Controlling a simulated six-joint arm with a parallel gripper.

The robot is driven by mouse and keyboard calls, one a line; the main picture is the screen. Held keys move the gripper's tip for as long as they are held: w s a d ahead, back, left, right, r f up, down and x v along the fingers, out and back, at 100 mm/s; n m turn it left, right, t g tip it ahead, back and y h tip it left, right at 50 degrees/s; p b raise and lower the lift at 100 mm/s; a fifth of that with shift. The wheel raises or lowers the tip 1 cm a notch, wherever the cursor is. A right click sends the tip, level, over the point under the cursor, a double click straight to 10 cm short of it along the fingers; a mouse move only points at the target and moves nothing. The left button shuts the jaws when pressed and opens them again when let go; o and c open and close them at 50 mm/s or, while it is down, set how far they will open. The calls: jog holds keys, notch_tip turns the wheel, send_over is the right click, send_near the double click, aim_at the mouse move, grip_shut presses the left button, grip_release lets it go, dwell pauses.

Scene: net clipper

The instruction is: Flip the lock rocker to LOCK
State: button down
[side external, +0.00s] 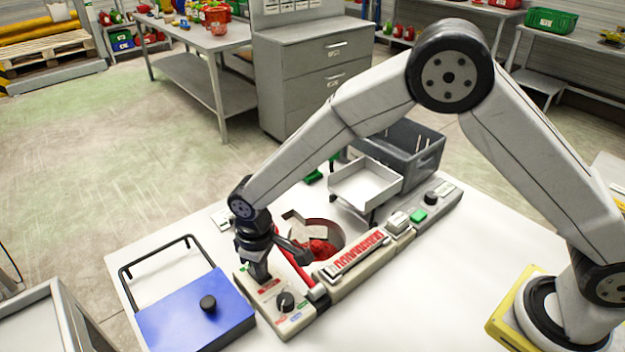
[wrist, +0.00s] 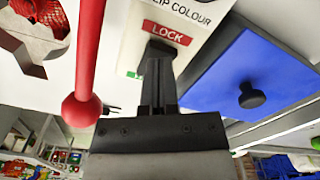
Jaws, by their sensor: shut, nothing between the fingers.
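My gripper (side external: 258,276) points down at the end panel (side external: 270,310) of the clipper machine. Its fingers (wrist: 160,45) are shut and empty. In the wrist view the fingertips are at the lower edge of the red LOCK label (wrist: 167,32). The lock rocker itself is hidden by the fingers, so I cannot tell its position or whether the fingers touch it. A bit of green marking (wrist: 135,75) shows beside the fingers.
A dark knob (side external: 285,300) stands on the same panel. A red lever with a ball end (wrist: 82,106) is close beside the gripper. A blue lidded box (side external: 195,312) with a black knob lies to the left. A red net (side external: 320,248) sits in an opening behind.

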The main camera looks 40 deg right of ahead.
jog(key=shift+f, duration=0.45)
dwell(0.4)
jog(key=shift+r, duration=3.55)
jog(key=shift+d, duration=0.1)
jog(key=shift+d+r, duration=0.1)
jog(key=shift+d, duration=0.2)
jog(key=s+d+r+m+t, duration=0.1)
jog(key=s+d+m, duration=0.1)
jog(key=s+d, duration=0.3)
jog(key=s+d+r+m, duration=0.1)
jog(key=s+d, duration=0.4)
jog(key=d, duration=0.5)
jog(key=s+d+r+m+t, duration=0.1)
jog(key=s+d+m, duration=0.2)
jog(key=s+d, duration=0.2)
jog(key=d, duration=0.3)
jog(key=shift+d+t, duration=0.3)
jog(key=shift+d, duration=0.05)
